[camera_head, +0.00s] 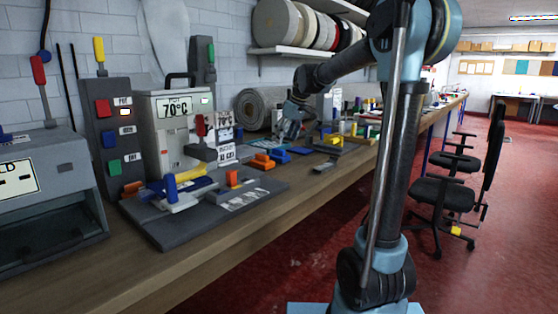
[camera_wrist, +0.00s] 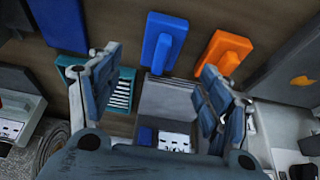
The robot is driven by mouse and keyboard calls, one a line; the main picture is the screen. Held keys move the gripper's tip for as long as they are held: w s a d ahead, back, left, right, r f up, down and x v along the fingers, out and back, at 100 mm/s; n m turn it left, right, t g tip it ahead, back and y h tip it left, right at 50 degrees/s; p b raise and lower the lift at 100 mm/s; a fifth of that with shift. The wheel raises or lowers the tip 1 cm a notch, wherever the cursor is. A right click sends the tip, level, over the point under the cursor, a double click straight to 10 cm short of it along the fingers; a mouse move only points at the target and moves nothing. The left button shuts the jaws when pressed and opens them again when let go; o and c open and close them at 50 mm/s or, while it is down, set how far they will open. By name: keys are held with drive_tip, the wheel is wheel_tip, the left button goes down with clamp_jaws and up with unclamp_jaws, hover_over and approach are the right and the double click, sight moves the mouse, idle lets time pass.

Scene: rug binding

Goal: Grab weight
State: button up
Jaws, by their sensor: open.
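My gripper (camera_wrist: 160,92) is open, its two fingers spread wide in the wrist view. In the head view my gripper (camera_head: 291,128) hangs over the back of the bench, beside the grey rug roll. Between the fingers, beyond them, is a grey block (camera_wrist: 168,100) with a white label at its lower end. A blue block with a raised grip (camera_wrist: 163,43) and a similar orange one (camera_wrist: 223,52) lie beyond the fingertips, apart from them. I cannot tell for sure which of these is the weight. Nothing is visibly held.
The bench (camera_head: 255,222) also carries a 70°C heater box (camera_head: 176,135), a dark fixture plate (camera_head: 215,205) and a rolled rug (camera_head: 262,108). A teal slotted piece (camera_wrist: 122,92) is beside the left finger. Shelved rolls (camera_head: 300,25) are above; chairs (camera_head: 445,195) stand right.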

sight(279, 155)
drive_tip(key=shift+x, duration=4.4)
drive_tip(key=shift+a+r, duration=0.1)
drive_tip(key=shift+a, duration=0.1)
clamp_jaws()
